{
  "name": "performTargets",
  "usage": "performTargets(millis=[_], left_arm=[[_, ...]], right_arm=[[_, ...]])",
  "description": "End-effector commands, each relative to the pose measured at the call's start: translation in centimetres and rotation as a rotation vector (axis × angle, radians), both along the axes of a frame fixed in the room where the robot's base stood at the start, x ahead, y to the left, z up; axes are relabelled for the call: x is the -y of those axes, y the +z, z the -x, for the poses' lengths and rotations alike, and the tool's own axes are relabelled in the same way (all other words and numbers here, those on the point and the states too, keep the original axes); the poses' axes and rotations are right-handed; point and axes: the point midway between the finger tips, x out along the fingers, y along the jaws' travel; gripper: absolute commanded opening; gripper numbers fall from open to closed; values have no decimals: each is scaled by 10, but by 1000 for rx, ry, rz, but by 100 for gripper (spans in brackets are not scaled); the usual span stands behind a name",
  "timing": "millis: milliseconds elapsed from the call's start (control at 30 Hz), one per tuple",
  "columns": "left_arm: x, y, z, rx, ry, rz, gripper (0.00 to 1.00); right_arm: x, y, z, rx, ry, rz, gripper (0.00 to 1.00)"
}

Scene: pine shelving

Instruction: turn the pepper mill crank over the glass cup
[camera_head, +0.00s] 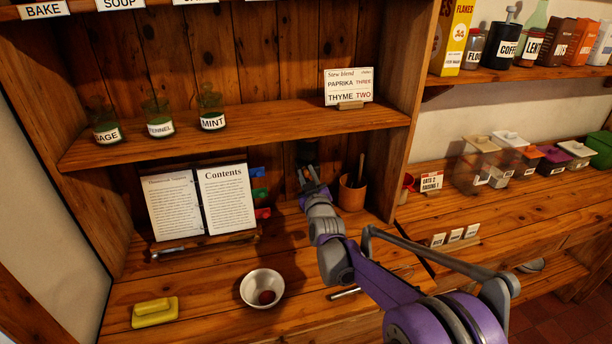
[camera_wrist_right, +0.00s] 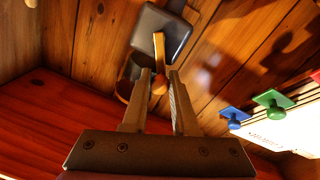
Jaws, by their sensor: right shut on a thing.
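My right gripper (camera_head: 309,182) reaches to the back of the lower shelf bay, left of a brown pot. In the right wrist view its fingers (camera_wrist_right: 161,84) close around a wooden handle with a rounded end (camera_wrist_right: 158,83). The handle runs up to a dark grey rounded block (camera_wrist_right: 162,32), which may be the pepper mill. A dark shape above the gripper (camera_head: 307,153) in the head view may be the same block; the arm hides much of it. I cannot make out a glass cup under it. My left gripper is not in view.
The brown pot (camera_head: 352,193) with utensils stands close beside the gripper. An open book (camera_head: 222,196) with coloured tabs stands to the left. A white bowl (camera_head: 262,277) and yellow block (camera_head: 155,312) are in front. Labelled jars (camera_head: 160,128) stand on the shelf above.

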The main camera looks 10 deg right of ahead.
Motion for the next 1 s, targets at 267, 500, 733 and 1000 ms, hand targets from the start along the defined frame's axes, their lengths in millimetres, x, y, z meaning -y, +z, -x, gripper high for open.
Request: performTargets(millis=[267,500,733,1000], left_arm=[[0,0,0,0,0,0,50],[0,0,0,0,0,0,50],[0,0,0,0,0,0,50],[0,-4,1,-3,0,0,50]], right_arm=[[1,1,0,1,-1,-5,0],[1,0,0,0,-1,-4,46],[0,0,0,0,-1,-4,56],[0,-1,14,-1,0,-4,56]])
